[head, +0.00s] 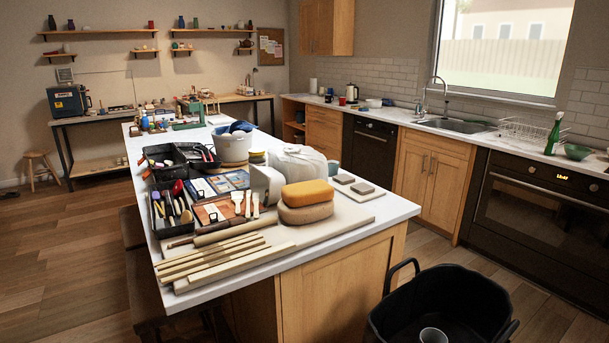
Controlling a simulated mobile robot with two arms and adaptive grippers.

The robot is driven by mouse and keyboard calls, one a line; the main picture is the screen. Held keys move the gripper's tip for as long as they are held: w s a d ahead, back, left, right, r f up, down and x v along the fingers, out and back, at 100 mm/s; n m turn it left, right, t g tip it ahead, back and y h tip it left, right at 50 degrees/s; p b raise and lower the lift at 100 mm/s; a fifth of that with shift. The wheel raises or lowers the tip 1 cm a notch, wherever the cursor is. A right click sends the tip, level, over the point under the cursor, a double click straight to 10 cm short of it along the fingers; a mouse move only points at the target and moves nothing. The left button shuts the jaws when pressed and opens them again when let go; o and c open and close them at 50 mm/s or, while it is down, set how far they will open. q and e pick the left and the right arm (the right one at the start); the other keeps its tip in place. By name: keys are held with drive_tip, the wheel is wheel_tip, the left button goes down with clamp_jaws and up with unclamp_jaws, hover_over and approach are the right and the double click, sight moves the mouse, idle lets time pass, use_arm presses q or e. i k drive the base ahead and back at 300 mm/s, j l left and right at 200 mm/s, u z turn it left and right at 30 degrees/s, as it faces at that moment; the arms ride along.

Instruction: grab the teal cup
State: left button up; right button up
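A small teal object (333,167) shows on the island counter, just behind the orange sponge and right of the white plastic bag. It is partly hidden and too small for me to be sure it is the teal cup. Neither of my grippers shows in the head view.
The island (385,212) is crowded with wooden sticks (215,262), an orange sponge (307,193), a white bag (298,161) and black tool trays (160,221). A black tub (440,300) is at the bottom right. Wooden floor is open at left (60,260).

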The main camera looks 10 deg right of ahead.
sight(332, 168)
drive_tip(key=i+l+z, duration=0.1)
drive_tip(key=l, duration=0.25)
drive_tip(key=i+l, duration=0.2)
drive_tip(key=i+l+z, duration=0.15)
drive_tip(key=l, duration=0.3)
drive_tip(key=l+z, duration=0.1)
drive_tip(key=z, duration=0.3)
drive_tip(key=l+z, duration=0.1)
drive_tip(key=z, duration=0.3)
drive_tip(key=l+z, duration=0.1)
drive_tip(key=z, duration=0.25)
drive_tip(key=i+l+z, duration=0.35)
drive_tip(key=i+l, duration=1.25)
drive_tip(key=i+u, duration=0.2)
drive_tip(key=i, duration=0.3)
drive_tip(key=i+u, duration=0.2)
drive_tip(key=i, duration=0.35)
drive_tip(key=i+l+u, duration=0.1)
drive_tip(key=i+u, duration=0.15)
drive_tip(key=i, duration=0.25)
drive_tip(key=i+l+u, duration=0.2)
drive_tip(key=i, duration=0.35)
